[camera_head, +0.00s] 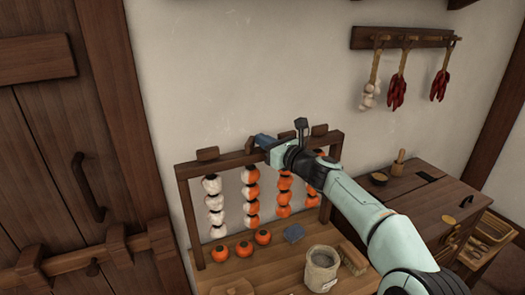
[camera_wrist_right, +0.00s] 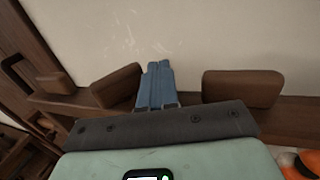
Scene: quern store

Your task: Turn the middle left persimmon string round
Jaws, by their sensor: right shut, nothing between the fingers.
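The middle left persimmon string (camera_head: 251,191) hangs from the wooden rack, with white showing on its left side and orange on its right. Its wooden top piece (camera_head: 249,145) sits at a slant on the top bar, and also shows in the right wrist view (camera_wrist_right: 116,85). My right gripper (camera_head: 260,141) is shut and empty, its blue fingers (camera_wrist_right: 155,82) just beside that piece; I cannot tell whether they touch it. The far left string (camera_head: 215,202) shows white. The two right strings, middle right (camera_head: 284,184) and far right (camera_head: 312,185), show mostly orange. My left gripper is out of view.
The rack (camera_head: 187,225) stands on a wooden bench (camera_head: 279,267) with loose persimmons (camera_head: 244,249), a grey-blue block (camera_head: 293,233) and a pale pot (camera_head: 321,268). Another top piece (camera_wrist_right: 240,88) is right of my fingers. Chilli and garlic bunches hang from a wall rail (camera_head: 403,38).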

